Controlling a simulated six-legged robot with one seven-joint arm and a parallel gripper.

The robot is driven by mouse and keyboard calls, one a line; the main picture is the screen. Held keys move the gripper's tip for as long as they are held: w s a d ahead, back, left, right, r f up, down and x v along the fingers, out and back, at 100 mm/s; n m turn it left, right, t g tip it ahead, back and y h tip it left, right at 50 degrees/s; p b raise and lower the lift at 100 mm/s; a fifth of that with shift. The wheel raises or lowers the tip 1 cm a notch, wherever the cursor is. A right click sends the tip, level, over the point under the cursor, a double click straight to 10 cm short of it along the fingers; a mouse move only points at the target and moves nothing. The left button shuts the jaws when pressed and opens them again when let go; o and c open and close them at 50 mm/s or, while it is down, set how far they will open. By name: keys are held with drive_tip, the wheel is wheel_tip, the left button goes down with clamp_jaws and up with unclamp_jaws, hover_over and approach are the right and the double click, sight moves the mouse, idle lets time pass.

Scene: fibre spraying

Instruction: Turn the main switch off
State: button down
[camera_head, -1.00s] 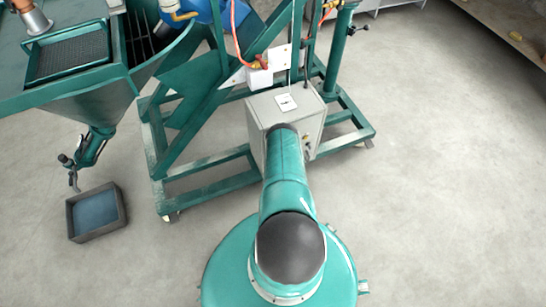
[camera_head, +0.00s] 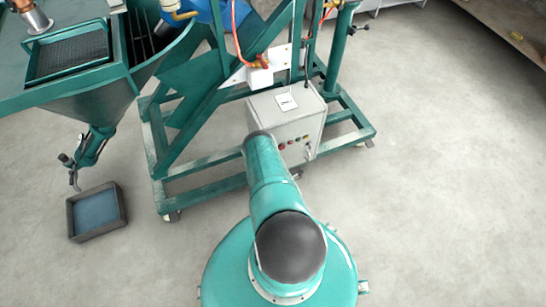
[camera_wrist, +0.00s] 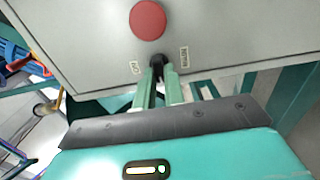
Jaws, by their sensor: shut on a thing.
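The main switch (camera_wrist: 157,60) is a small black knob on the grey control box, seen in the wrist view below a large red round button (camera_wrist: 147,20). My gripper (camera_wrist: 158,75) has its two green fingers shut on the knob from below.
Small coloured buttons (camera_head: 296,141) show on the box front. The green machine frame (camera_head: 215,185) surrounds the box. A hopper (camera_head: 95,105) stands at left, with a grey tray (camera_head: 78,230) on the floor below it. The floor at right is clear.

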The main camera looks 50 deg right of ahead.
drive_tip(key=c, duration=1.5)
unclamp_jaws()
drive_tip(key=shift+s+a, duration=0.1)
drive_tip(key=shift+s, duration=0.1)
